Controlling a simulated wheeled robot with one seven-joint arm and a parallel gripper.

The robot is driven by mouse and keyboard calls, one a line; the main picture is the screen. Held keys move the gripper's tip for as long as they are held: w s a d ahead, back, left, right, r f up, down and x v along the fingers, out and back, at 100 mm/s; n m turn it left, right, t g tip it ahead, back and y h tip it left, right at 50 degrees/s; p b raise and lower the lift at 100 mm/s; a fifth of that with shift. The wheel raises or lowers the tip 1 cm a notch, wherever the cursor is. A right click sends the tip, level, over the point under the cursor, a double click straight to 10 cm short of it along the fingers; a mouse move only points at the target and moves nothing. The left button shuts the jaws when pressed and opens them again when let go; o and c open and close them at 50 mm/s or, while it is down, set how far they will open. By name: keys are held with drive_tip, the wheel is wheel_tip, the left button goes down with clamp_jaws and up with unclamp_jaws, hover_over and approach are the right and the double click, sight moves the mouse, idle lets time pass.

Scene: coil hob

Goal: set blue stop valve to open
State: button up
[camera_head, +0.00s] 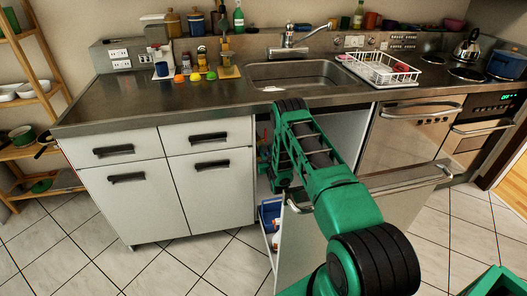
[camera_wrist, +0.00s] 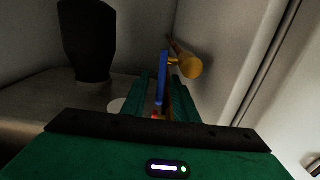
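The blue stop valve (camera_wrist: 163,75) shows in the wrist view as a narrow upright blue handle beside a round brass fitting (camera_wrist: 189,67). My gripper (camera_wrist: 164,92) points at it, with its two green fingers apart. The blue handle appears in the gap between the fingers, with space visible on each side. I cannot tell how deep it lies between them or whether either finger touches it. In the head view my arm reaches into the cabinet under the sink, and the valve is hidden there.
The open cabinet door (camera_head: 310,235) hangs beside my arm, and white cabinet fronts (camera_head: 212,190) stand to the left. The sink (camera_head: 300,74) is above. A dark cylindrical object (camera_wrist: 87,40) stands at the left inside the cabinet, and pale walls are close on the right.

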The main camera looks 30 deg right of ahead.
drive_tip(key=shift+x, duration=1)
clamp_jaws()
drive_tip(key=shift+s+a+t+h, duration=0.1)
drive_tip(key=shift+s+t+h, duration=0.15)
drive_tip(key=shift+t, duration=0.45)
drive_tip(key=shift+s+a+t+h, duration=0.15)
drive_tip(key=shift+s+t, duration=0.1)
drive_tip(key=shift+t, duration=0.45)
unclamp_jaws()
